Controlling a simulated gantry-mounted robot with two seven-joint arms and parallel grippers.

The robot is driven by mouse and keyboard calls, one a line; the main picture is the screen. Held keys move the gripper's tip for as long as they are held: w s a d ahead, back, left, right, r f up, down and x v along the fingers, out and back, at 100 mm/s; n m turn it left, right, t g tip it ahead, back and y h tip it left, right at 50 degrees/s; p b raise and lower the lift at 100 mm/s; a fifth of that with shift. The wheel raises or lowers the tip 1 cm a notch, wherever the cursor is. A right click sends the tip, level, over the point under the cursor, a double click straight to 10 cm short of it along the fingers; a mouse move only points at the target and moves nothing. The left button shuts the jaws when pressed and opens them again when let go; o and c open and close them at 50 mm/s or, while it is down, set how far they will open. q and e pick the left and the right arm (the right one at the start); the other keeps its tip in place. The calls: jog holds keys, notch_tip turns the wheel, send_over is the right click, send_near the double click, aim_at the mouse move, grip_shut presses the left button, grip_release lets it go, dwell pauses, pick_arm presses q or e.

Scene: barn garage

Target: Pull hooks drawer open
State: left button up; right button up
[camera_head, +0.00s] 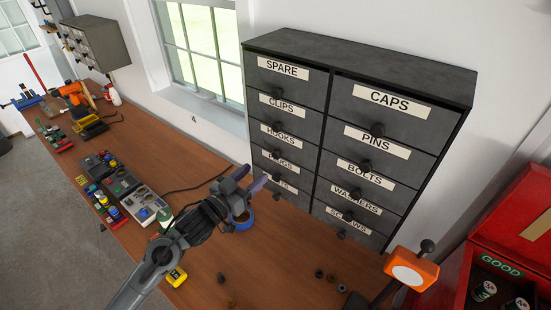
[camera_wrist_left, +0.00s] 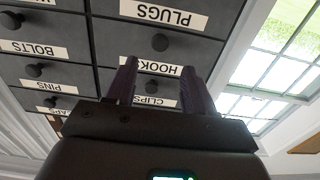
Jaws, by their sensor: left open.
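The hooks drawer (camera_head: 294,143) is in the left column of the dark grey cabinet, third from the top, and looks closed. Its label is partly covered in the left wrist view, where the cabinet shows upside down. Its round dark knob (camera_head: 276,153) also shows in the left wrist view (camera_wrist_left: 160,42), beyond the fingertips and roughly in line with the gap between them. My left gripper (camera_head: 252,178) is open and empty, in front of the cabinet's lower left side. Its two fingers also show in the left wrist view (camera_wrist_left: 160,68), apart from the knob. My right gripper is out of view.
The clips drawer (camera_head: 299,113) is directly above; the plugs drawer is below, partly behind my gripper. A blue tape roll (camera_head: 243,224) lies under the gripper on the wooden bench (camera_head: 205,265).

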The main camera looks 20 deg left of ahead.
aim_at(275, 156)
pick_arm(q)
jog(key=p+x, duration=0.2)
jog(key=x, duration=0.5)
jog(key=shift+w, duration=0.35)
jog(key=shift+x, duration=0.9)
jog(key=shift+d, duration=0.1)
jog(key=shift+f, duration=0.1)
grip_shut()
